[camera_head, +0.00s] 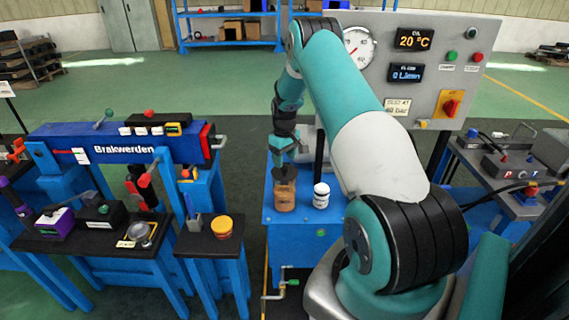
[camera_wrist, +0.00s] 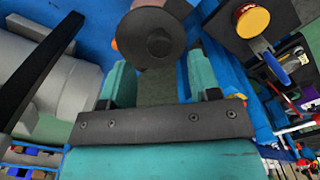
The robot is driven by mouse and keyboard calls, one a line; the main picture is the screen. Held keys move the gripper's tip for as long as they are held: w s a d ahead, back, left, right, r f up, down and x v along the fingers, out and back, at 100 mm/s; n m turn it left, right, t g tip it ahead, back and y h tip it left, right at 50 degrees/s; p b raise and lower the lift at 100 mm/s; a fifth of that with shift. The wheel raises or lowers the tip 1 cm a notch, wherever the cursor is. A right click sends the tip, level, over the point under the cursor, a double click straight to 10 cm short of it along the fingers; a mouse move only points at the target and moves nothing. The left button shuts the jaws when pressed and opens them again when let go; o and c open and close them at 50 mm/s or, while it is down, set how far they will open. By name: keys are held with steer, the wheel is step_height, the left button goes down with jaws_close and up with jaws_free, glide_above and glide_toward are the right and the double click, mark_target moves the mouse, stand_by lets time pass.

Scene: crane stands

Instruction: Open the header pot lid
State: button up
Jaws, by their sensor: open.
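The header pot (camera_head: 285,197) is most likely the brown jar with a dark top, standing upright on the blue tank. Whether any finger touches the lid cannot be told.
Behind is a grey gauge panel (camera_head: 440,65). At left are the blue Brakwerden stand (camera_head: 125,148) and an orange-lidded tin (camera_head: 221,226). A dark bar (camera_wrist: 40,70) crosses the wrist view's left.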

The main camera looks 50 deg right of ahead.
mark_target(285, 167)
steer(key=shift+f, duration=1.9)
jaws_close()
steer(key=shift+s+d+p, duration=0.1)
steer(key=shift+p, duration=0.2)
